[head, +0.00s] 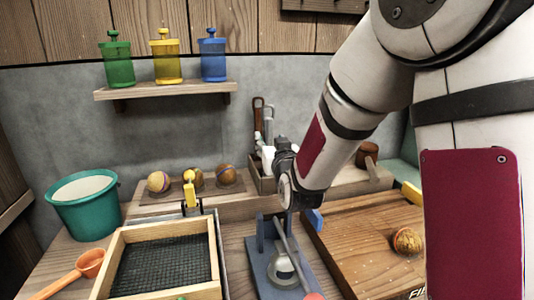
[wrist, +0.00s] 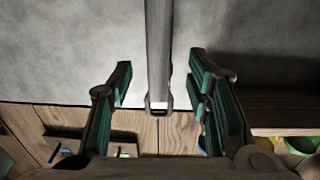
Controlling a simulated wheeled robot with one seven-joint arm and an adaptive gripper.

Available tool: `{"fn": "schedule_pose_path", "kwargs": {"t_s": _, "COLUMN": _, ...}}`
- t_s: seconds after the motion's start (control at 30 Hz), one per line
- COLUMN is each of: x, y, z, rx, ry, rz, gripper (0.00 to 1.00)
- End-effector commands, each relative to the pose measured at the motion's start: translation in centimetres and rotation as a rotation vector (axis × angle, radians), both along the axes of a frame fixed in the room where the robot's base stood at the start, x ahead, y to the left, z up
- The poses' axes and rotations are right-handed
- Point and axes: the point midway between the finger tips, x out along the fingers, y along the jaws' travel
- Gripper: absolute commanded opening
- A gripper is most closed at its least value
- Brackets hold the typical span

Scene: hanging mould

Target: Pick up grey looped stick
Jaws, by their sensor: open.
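In the wrist view, the grey looped stick (wrist: 159,60) runs in from the top edge as a straight grey bar. Its small looped end lies in the space between the fingers of my gripper (wrist: 163,85). The gripper is open, with a gap visible on each side of the stick.
A mesh-bottomed wooden tray (head: 112,258) lies left of the stand. A wooden board (head: 355,240) with a patterned ball (head: 407,241) lies right. Behind are a tool box (head: 262,178) and several balls. A teal bucket (head: 88,212) stands far left, under a shelf (head: 165,91) with jars.

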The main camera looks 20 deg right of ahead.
Motion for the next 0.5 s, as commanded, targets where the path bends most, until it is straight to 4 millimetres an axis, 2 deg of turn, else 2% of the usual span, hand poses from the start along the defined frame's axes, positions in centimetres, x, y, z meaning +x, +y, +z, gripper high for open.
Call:
{"fn": "schedule_pose_path", "kwargs": {"t_s": 0.3, "x": 4.1, "y": -0.3, "z": -0.1, "rx": 0.0, "ry": 0.0, "rz": 0.0, "gripper": 0.45}}
{"fn": "schedule_pose_path", "kwargs": {"t_s": 0.5, "x": 5.0, "y": -0.4, "z": 0.0, "rx": 0.0, "ry": 0.001, "rz": 0.0, "gripper": 0.45}}
